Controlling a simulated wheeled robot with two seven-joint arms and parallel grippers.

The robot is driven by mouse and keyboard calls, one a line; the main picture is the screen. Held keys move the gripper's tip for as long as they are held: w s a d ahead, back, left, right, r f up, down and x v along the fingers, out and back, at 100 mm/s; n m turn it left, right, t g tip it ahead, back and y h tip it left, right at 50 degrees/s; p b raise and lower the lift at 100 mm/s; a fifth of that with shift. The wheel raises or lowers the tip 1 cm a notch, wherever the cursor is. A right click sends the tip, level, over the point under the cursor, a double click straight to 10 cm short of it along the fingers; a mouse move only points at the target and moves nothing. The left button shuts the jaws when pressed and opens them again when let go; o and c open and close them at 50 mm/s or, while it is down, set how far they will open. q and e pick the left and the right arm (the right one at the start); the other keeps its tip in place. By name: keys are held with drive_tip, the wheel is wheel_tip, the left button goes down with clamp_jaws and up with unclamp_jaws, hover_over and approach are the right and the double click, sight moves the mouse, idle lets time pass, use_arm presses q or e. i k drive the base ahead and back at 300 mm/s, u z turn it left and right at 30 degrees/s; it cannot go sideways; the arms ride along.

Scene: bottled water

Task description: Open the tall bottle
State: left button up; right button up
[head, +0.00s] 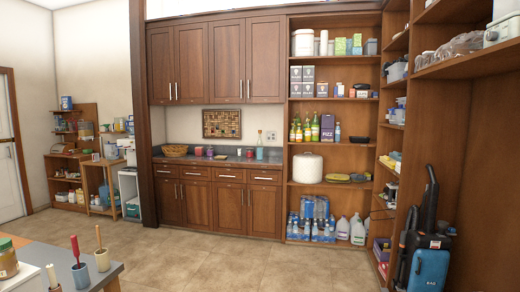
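Neither of my grippers is in the head view. Several bottles stand far off, and I cannot tell which one is the tall bottle. A slim clear bottle (259,146) stands upright on the dark counter (240,157). Several green and yellow bottles (300,131) stand upright on a middle shelf of the tall wooden shelving. Small water bottles (310,230) are packed close together on the bottom shelf, beside large jugs (343,228). Caps are too small to make out.
A table corner (75,266) at the lower left holds a jar (8,260) and cups with handled tools (101,259). A blue upright appliance (428,264) stands at the right by the shelving. The tiled floor (230,262) is clear up to the cabinets.

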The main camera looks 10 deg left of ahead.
sight(259, 144)
drive_tip(key=z, duration=0.3)
drive_tip(key=i, duration=2.1)
drive_tip(key=z, duration=0.3)
drive_tip(key=i, duration=2.35)
drive_tip(key=u, duration=0.6)
drive_tip(key=i, duration=2.3)
drive_tip(key=u, duration=0.4)
